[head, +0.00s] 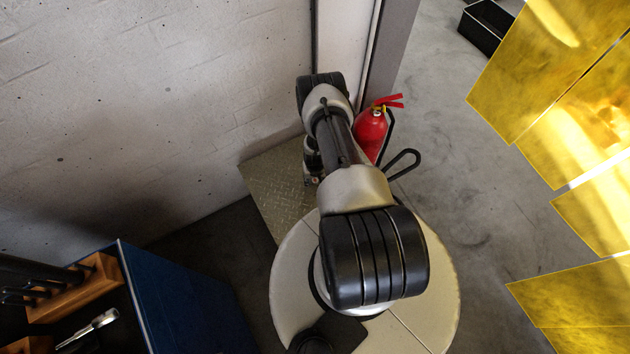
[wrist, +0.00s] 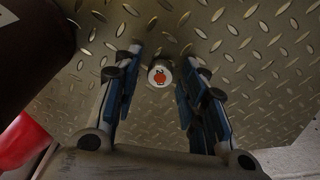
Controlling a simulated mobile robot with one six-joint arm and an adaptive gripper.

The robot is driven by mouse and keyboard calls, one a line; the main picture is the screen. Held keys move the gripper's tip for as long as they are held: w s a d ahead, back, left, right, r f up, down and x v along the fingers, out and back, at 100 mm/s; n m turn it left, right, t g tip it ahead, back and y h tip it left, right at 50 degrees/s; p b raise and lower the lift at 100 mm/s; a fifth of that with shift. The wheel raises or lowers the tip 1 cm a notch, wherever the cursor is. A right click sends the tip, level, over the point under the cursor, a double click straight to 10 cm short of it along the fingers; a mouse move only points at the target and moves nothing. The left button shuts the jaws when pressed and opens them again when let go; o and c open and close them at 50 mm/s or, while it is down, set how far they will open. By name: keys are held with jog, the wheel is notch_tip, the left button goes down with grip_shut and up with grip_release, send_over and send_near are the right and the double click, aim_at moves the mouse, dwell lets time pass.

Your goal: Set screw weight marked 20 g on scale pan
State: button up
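In the wrist view, a small round piece (wrist: 160,74) with a white top and a red-orange and black mark shows between my gripper's fingers. I cannot read any "20 g" on it, so I cannot tell if it is the named screw weight. My gripper (wrist: 160,57) points at the patterned metal plate, with its fingers apart and a gap on both sides of the piece. I cannot tell whether the piece rests on the plate. In the head view my arm mostly hides the gripper. I cannot make out a scale pan in either view.
The metal diamond-pattern plate (head: 268,185) lies beside the white brick wall (head: 160,100). A red fire extinguisher (head: 371,132) stands just right of my arm. A blue cabinet (head: 185,300) with tools is at lower left. Yellow translucent panels (head: 570,90) hang at right. Grey floor is open between.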

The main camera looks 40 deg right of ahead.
jog(key=c, duration=0.7)
jog(key=shift+r, duration=0.1)
